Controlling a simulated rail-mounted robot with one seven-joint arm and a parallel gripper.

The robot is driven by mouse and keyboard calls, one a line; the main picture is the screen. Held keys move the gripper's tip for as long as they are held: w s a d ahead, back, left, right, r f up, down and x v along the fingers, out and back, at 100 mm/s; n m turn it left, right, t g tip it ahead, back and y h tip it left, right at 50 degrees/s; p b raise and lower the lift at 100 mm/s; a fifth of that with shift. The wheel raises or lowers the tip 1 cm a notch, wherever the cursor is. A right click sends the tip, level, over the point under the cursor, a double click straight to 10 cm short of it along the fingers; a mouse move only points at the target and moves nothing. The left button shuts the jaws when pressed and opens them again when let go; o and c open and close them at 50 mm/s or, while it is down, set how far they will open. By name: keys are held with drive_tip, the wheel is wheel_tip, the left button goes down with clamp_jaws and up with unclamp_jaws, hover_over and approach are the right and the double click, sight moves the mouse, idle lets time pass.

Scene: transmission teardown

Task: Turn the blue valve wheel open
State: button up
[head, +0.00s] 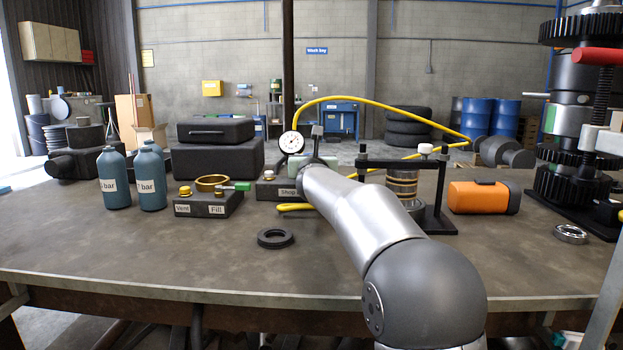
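I see no blue valve wheel in the head view; my arm covers part of the bench where it may be. A dark box labelled "Shop" (270,190) stands mid-bench, its right part hidden behind my arm. A round white pressure gauge (291,143) stands above it, with a pale green part below the gauge. My arm reaches from the lower right to this box. The far end of my arm is dark and small beside the gauge, and its fingers are not made out. I cannot tell whether it touches anything.
A yellow hose (378,104) arches behind my arm. Left are two blue bottles (113,178) and a Vent/Fill block (208,204). A black ring (275,238) lies in front. Right are a black stand (438,222), an orange case (484,197) and a tall press. The front left bench is clear.

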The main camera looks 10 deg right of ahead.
drive_tip(key=shift+n+y+b, duration=0.3)
drive_tip(key=shift+y+b, duration=0.1)
drive_tip(key=shift+y, duration=0.1)
drive_tip(key=o, duration=1)
drive_tip(key=s+a+b, duration=0.1)
drive_tip(key=s+b, duration=0.2)
drive_tip(key=s, duration=1.4)
drive_tip(key=shift+s+a, duration=0.2)
drive_tip(key=shift+a, duration=0.1)
